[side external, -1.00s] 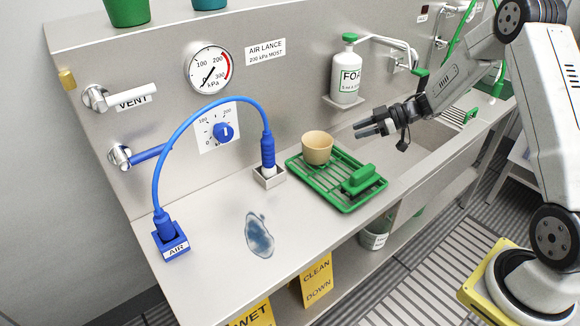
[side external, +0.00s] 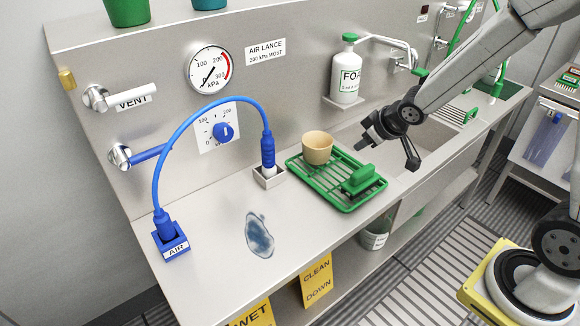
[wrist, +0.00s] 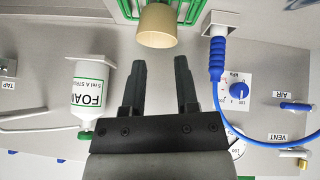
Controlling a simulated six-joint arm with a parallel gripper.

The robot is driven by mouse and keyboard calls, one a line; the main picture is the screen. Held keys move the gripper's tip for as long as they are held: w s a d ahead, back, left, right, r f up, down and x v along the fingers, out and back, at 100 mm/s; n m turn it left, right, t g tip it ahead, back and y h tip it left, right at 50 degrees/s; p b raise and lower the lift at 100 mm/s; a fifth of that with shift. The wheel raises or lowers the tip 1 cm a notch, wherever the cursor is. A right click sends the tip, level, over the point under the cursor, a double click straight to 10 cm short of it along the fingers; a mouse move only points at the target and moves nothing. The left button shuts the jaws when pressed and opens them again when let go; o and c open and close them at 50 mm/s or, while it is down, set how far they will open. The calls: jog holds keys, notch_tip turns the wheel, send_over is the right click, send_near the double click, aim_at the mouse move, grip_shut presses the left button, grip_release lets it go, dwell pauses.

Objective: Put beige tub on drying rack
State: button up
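The beige tub (side external: 318,148) stands upright on the green drying rack (side external: 350,203), at its back left part. In the wrist view the tub (wrist: 157,27) is at the top, beyond my fingertips, and the rack (wrist: 124,10) shows partly behind it. My gripper (side external: 384,152) is to the right of the tub in the side view, apart from it. In the wrist view my gripper (wrist: 160,62) has its two fingers spread with nothing between them.
A green brush-like block (side external: 359,178) lies on the rack's front right. A white foam bottle (side external: 347,75) hangs on the wall behind. A blue hose (side external: 196,109) arches to the left. The counter's front left is clear, apart from a wet patch (side external: 259,236).

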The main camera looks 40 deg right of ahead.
jog(key=s+a+f+m+g+y, duration=0.1)
jog(key=s+a+g, duration=0.3)
jog(key=s, duration=0.9)
jog(key=shift+a+f+m+g, duration=0.3)
jog(key=shift+a+m+g, duration=0.15)
jog(key=shift+a, duration=0.8)
